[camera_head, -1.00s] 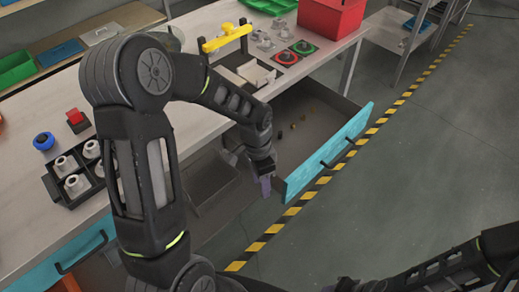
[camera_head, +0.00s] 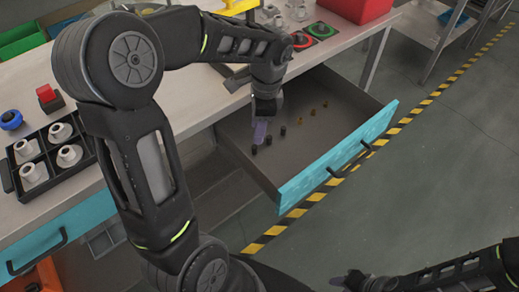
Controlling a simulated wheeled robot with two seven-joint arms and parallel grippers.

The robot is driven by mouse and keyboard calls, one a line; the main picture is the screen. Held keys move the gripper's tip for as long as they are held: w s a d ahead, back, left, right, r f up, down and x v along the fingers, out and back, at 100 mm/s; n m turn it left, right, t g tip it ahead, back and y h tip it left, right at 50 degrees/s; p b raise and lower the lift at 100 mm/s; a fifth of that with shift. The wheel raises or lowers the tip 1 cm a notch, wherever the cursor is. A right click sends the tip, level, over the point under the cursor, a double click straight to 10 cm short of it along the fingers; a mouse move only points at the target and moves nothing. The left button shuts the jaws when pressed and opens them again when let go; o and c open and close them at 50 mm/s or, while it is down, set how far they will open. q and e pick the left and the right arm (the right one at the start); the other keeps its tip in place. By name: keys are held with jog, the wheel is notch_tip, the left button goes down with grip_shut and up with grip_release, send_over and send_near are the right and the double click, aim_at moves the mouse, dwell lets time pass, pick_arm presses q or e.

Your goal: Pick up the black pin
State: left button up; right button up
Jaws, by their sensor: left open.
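Small dark pins stand in the open drawer (camera_head: 232,143): a black pin (camera_head: 254,149), another black pin (camera_head: 268,140), and a dark brownish one (camera_head: 283,131) farther back. My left gripper (camera_head: 260,134) points down inside the drawer outline, beside and just above the two nearest black pins. Its pale purple fingers are open, and I see nothing held. Whether a finger touches a pin cannot be told. My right gripper (camera_head: 352,281) shows only partly at the bottom edge, away from the drawer; its jaw state is unclear.
Brass-coloured pins (camera_head: 312,112) continue the row towards the drawer's back right. The teal drawer front (camera_head: 340,155) and its walls bound the space. A black tray (camera_head: 22,185) of white parts, a red box (camera_head: 350,8) and red and green rings (camera_head: 320,30) sit on the bench.

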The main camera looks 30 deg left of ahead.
aim_at(255, 146)
dwell(0.3)
pick_arm(q)
jog(key=shift+s+a+f, duration=0.1)
jog(key=shift+f, duration=1.25)
jog(key=f, duration=0.5)
jog(key=shift+s+a+f, duration=0.1)
jog(key=shift+s+a, duration=0.05)
jog(key=shift+a, duration=0.05)
jog(key=shift+c, duration=0.2)
grip_shut()
